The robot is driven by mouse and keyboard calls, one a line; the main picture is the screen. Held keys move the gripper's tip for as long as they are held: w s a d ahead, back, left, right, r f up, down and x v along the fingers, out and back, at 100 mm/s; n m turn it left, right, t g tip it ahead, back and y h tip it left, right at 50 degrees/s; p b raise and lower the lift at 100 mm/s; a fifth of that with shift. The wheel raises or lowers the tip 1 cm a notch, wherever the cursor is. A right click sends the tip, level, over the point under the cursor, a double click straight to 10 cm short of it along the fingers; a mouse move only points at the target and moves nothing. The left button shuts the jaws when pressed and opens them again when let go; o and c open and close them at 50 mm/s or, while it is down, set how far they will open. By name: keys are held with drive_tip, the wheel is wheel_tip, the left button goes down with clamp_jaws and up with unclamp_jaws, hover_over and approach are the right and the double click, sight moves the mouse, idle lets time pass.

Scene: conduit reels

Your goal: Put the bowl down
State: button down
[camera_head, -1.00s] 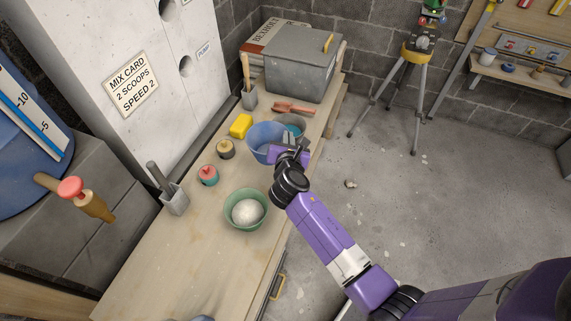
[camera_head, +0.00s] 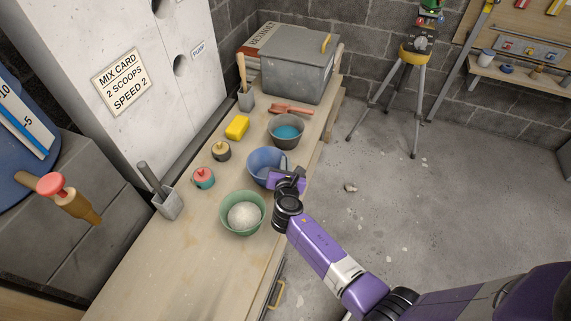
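A blue bowl (camera_head: 262,163) is over the middle of the bench, between a green bowl and a grey bowl. It looks upright, and I see no contents in the part that shows. My gripper (camera_head: 285,179) is at its near right rim and seems shut on it; the fingertips are mostly hidden by the wrist. I cannot tell whether the bowl's base touches the bench. The green bowl (camera_head: 227,225) with white powder stands close in front. The grey bowl (camera_head: 289,141) with blue contents stands just behind.
The wooden bench (camera_head: 190,270) is bare at its near end. A red tool (camera_head: 291,109) and a lidded grey box (camera_head: 289,70) are at the back.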

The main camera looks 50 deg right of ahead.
drive_tip(key=c, duration=2)
unclamp_jaws()
drive_tip(key=shift+f, duration=0.15)
drive_tip(key=o, duration=0.4)
drive_tip(key=shift+r, duration=0.25)
drive_tip(key=p+v, duration=0.1)
drive_tip(key=v, duration=1.1)
